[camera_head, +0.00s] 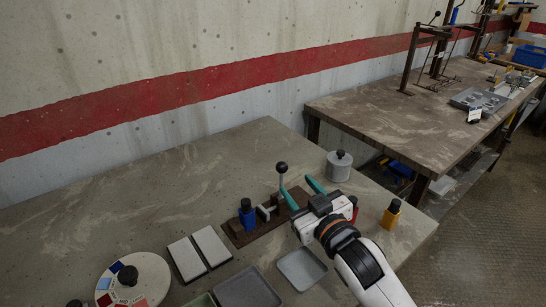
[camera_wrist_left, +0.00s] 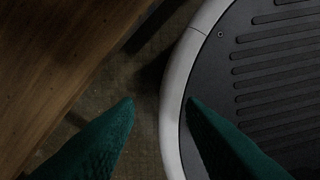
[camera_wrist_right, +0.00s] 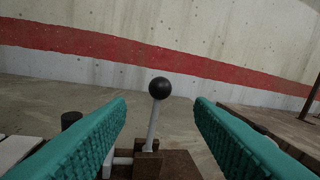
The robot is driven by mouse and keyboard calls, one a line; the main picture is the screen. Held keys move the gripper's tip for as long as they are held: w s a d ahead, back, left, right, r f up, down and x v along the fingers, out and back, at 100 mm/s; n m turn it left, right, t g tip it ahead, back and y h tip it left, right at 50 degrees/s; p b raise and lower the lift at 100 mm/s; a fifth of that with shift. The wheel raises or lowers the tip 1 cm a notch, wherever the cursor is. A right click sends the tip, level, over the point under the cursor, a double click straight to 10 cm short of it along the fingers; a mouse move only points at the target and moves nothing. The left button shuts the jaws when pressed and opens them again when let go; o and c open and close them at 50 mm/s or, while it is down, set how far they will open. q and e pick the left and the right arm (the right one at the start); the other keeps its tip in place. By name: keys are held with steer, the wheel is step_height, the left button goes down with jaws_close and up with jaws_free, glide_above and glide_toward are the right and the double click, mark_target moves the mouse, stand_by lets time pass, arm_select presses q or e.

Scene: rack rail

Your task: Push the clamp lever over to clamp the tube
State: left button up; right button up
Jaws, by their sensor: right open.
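The clamp lever (camera_head: 281,170) is a pale rod with a black ball knob, standing nearly upright on a dark brown base (camera_head: 238,236). A blue capped cylinder (camera_head: 247,215), perhaps the tube, stands beside the clamp's metal parts. My right gripper (camera_head: 296,183) is open and empty, close to the lever on its right side. In the right wrist view the lever's knob (camera_wrist_right: 159,88) appears between the two teal fingers, with no visible contact. My left gripper (camera_wrist_left: 160,101) is open and empty, away from the table top; it is not in the head view.
A grey lidded pot (camera_head: 339,168) and a yellow dark-capped bottle (camera_head: 391,216) stand right of the clamp. White tiles (camera_head: 211,246), grey trays (camera_head: 301,269) and a round palette (camera_head: 143,275) lie in front. The table's back left is clear.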

mark_target(285, 171)
steer(key=x, duration=0.4)
steer(key=shift+w+a+r, duration=0.15)
steer(key=shift+w+r, duration=0.05)
steer(key=shift+w, duration=0.05)
steer(key=x, duration=0.4)
steer(key=shift+w+a+f, duration=0.1)
steer(key=shift+w+f, duration=0.05)
steer(key=shift+w, duration=0.1)
steer(key=shift+w+a+p, duration=0.3)
steer(key=shift+w, duration=0.35)
arm_select(q)
steer(key=shift+s+d+r, duration=0.3)
steer(key=shift+s+d, duration=0.05)
steer(key=shift+s, duration=0.2)
arm_select(e)
steer(key=shift+c, duration=0.2)
steer(key=c, duration=0.9)
arm_select(q)
steer(key=shift+s, duration=0.2)
arm_select(e)
jaws_close()
